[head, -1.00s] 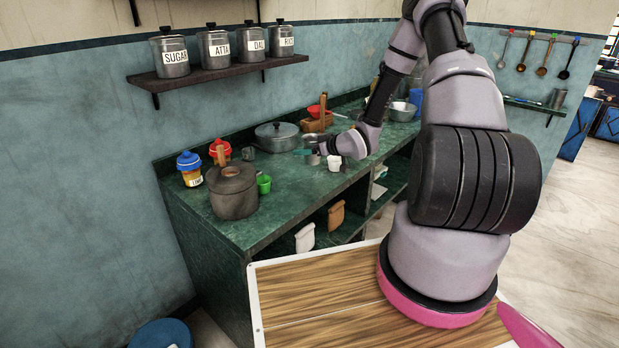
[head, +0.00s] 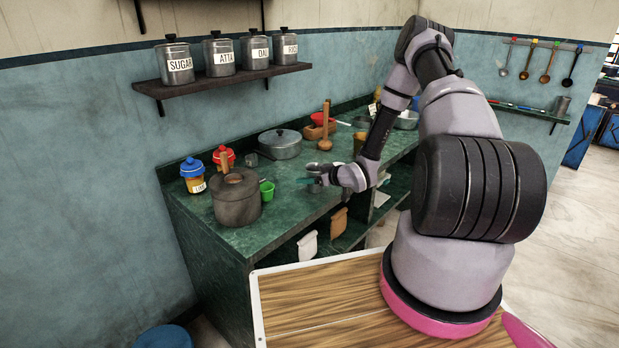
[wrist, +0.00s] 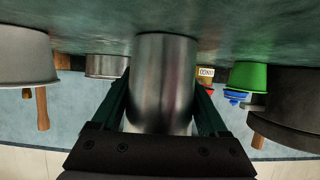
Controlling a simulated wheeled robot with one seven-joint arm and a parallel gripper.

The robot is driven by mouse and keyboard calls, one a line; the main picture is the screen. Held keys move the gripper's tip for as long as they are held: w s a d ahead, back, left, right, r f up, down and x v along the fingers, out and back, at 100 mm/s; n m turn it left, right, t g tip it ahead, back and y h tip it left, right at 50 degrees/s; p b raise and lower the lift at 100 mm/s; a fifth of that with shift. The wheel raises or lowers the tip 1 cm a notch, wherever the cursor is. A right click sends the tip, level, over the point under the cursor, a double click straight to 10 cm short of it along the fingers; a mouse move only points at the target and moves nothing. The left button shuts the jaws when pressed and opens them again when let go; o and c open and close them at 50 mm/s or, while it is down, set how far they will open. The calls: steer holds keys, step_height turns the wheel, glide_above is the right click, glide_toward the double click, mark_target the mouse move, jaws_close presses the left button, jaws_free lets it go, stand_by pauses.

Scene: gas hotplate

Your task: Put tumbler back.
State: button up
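A plain steel tumbler (wrist: 164,75) stands between the two dark green fingers of my gripper (wrist: 163,105) in the wrist view. The fingers lie along both its sides with no clear gap. The wrist picture is upside down, so the tumbler's base is at the top, close to the green counter. I cannot tell whether it touches. In the head view my gripper (head: 315,180) is low over the counter (head: 245,238) near its front edge; the tumbler is small and mostly hidden there.
A green cup (head: 267,190) and a dark lidded pot (head: 236,198) stand left of my gripper. A lidded steel pot (head: 281,145) and another small steel cup (head: 251,154) are behind. Bowls are at the back right. A shelf (head: 222,82) with canisters hangs above.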

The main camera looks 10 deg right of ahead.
steer(key=shift+o, duration=1.3)
steer(key=shift+r, duration=0.1)
steer(key=v, duration=1.2)
steer(key=shift+d+r, duration=0.1)
steer(key=s+d+r+m+g+h, duration=0.1)
steer(key=d+r+m+h, duration=0.2)
steer(key=r, duration=1)
steer(key=s+d+r+m+g+h, duration=0.1)
steer(key=d+r+m+g+h, duration=0.3)
steer(key=r, duration=0.8)
steer(key=s+a+r+m, duration=0.1)
steer(key=s+a+r, duration=0.3)
steer(key=s, duration=0.4)
steer(key=s+a+r+m+y, duration=0.1)
steer(key=s+a+r, duration=0.2)
steer(key=s+r, duration=0.4)
steer(key=s+a+r+m, duration=0.2)
steer(key=s+a+r, duration=0.2)
steer(key=s, duration=0.6)
steer(key=shift+s+a+r+t+y, duration=0.2)
steer(key=shift+a+r+t+y, duration=0.2)
steer(key=shift+r, duration=0.25)
